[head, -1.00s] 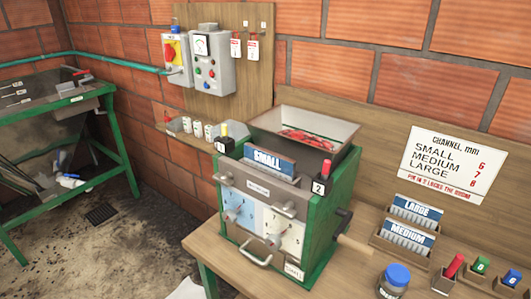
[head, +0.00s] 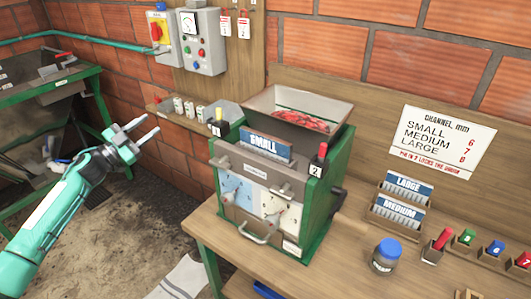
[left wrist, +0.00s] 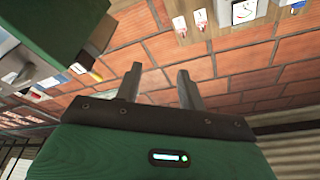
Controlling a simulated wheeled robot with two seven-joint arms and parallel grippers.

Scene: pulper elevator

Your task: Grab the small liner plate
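The small liner plate (head: 264,146) is a blue plate lettered SMALL. It stands upright in the top of the green pulper machine (head: 338,180), in front of the hopper. My left gripper (head: 147,132) is in the left of the head view, open and empty, apart from the machine and to its left. Its two spread fingers also show in the left wrist view (left wrist: 160,88), with brick wall beyond them. My right gripper is not in view.
Plates marked LARGE (head: 408,186) and MEDIUM (head: 399,211) stand in wooden holders on the bench (head: 345,250). A jar with a blue lid (head: 388,254) and several coloured pins are nearby. The hopper (head: 298,110) holds red cherries. A control box (head: 202,42) hangs behind.

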